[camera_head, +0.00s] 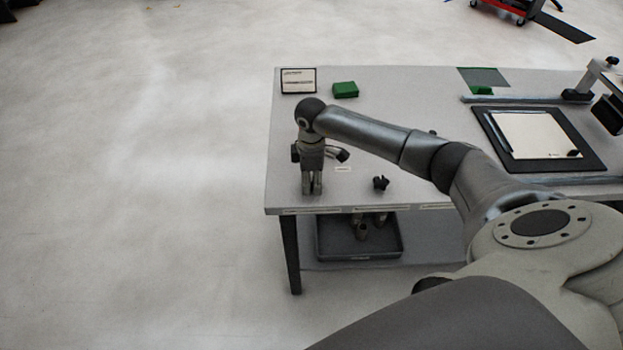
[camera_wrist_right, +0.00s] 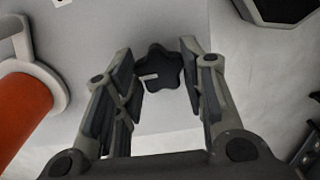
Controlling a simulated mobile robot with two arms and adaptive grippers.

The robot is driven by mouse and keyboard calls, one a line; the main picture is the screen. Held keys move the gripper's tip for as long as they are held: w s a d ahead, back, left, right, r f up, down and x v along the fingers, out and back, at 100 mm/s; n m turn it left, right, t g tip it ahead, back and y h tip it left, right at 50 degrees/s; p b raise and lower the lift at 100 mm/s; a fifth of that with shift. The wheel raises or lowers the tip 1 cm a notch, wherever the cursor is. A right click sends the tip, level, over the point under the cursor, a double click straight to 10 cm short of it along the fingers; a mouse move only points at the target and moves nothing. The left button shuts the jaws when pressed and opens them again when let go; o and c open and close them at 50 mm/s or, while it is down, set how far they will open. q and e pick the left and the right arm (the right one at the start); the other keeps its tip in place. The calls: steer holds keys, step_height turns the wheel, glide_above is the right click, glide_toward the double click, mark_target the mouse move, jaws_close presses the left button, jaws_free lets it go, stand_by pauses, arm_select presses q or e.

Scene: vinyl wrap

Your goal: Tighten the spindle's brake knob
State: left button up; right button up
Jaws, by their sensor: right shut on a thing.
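My right gripper (camera_head: 312,190) points down over the front left part of the table in the head view. In the right wrist view, my right gripper (camera_wrist_right: 163,62) has its two fingers on either side of a black lobed knob (camera_wrist_right: 160,78), which I take to be the brake knob. The fingers are shut on it, with a pale pointer-like mark across its face. In the head view the gripper hides this knob. An orange cylinder (camera_wrist_right: 30,115) with a grey rim lies at the left of the wrist view. My left gripper is not in view.
A small black knob-like part (camera_head: 380,183) lies right of the gripper. A green block (camera_head: 345,89) and a framed card (camera_head: 298,81) stand at the back left. A dark mat with a pale sheet (camera_head: 525,135) lies right. A grey tray (camera_head: 335,247) sits below the tabletop.

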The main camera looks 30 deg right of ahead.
mark_target(312, 183)
steer(key=o, duration=1)
steer(key=shift+o, duration=0.2)
step_height(312, 183, up, 12)
